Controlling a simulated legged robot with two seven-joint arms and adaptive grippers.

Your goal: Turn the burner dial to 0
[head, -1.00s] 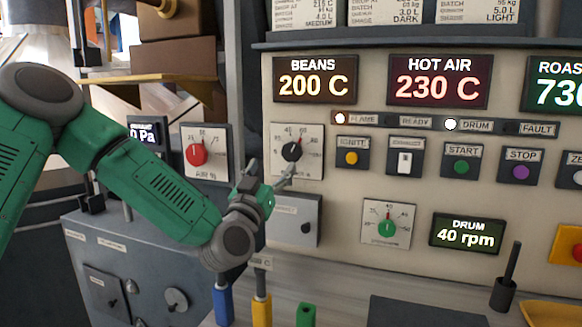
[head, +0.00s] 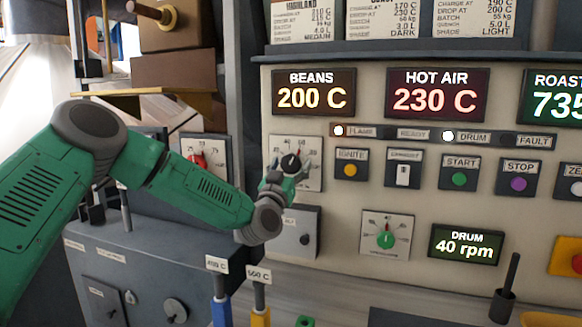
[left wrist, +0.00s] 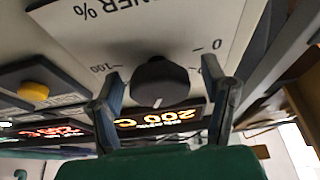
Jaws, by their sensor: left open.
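The burner dial is a black knob (head: 291,162) on a pale scale plate (head: 311,182) below the BEANS display. In the left wrist view, upside down, the knob (left wrist: 160,82) has a white pointer mark towards the picture's bottom. The plate there reads "NER %", with 100 at left and 0 at right. My left gripper (head: 287,168) is at the knob, its fingers open. In the left wrist view its two fingers (left wrist: 160,80) stand either side of the knob, with gaps visible. In the head view the gripper partly covers the plate. My right gripper is not in view.
A red dial (head: 197,161) is left of the plate, partly behind my left arm. The ignite button (head: 350,170) is close on the right. A grey box (head: 303,235) and a green dial (head: 385,240) are below. Blue (head: 221,312) and yellow (head: 260,316) handles stand lower down.

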